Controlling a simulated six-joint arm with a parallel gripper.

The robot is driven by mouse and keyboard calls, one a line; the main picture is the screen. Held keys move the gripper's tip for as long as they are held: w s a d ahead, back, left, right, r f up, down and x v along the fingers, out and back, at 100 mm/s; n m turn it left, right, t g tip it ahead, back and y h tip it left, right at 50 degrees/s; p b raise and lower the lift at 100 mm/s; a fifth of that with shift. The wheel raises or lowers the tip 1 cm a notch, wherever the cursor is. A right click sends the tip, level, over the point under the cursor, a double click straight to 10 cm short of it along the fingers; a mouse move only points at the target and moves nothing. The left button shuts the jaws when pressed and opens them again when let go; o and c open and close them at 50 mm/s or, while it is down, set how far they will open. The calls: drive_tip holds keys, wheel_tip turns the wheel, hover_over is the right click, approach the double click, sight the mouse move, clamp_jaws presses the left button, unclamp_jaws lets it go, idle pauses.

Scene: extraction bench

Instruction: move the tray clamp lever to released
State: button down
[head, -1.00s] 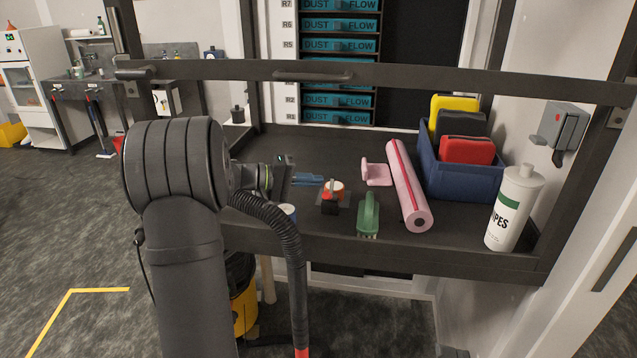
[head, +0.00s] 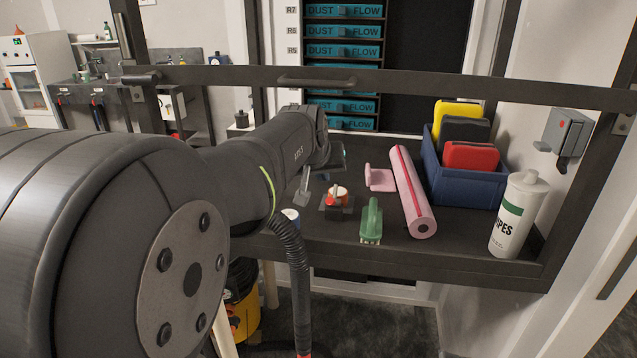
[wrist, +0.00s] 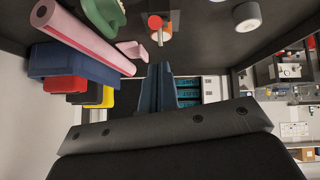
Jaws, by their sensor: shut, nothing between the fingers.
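A small clamp (head: 334,212) with a dark block on a flat plate stands on the bench, with a short lever rising from it beside an orange round thing. I take it for the tray clamp; its markings are too small to read. It also shows at the top of the wrist view, as a red and orange shape (wrist: 155,21). My gripper (head: 303,192) is left of the clamp in the head view, apart from it and partly hidden by my arm. In the wrist view my gripper's blue fingers (wrist: 160,68) are together and empty.
A green brush (head: 371,220), a pink roll (head: 413,190) and a pink holder (head: 379,178) lie right of the clamp. A blue bin (head: 465,187), a wipes bottle (head: 512,222) and a wall-mounted grey box (head: 567,132) are further right. A raised bar (head: 420,87) crosses the bench opening.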

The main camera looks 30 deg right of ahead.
sight(327, 199)
drive_tip(key=x, duration=0.9)
drive_tip(key=shift+w+d+f, duration=0.15)
drive_tip(key=shift+f, duration=0.15)
drive_tip(key=shift+s+a+f, duration=0.7)
drive_tip(key=shift+f, duration=0.25)
drive_tip(key=f+v, duration=0.1)
drive_tip(key=v, duration=0.9)
drive_tip(key=shift+s+a, duration=0.4)
drive_tip(key=shift+w+d, duration=0.1)
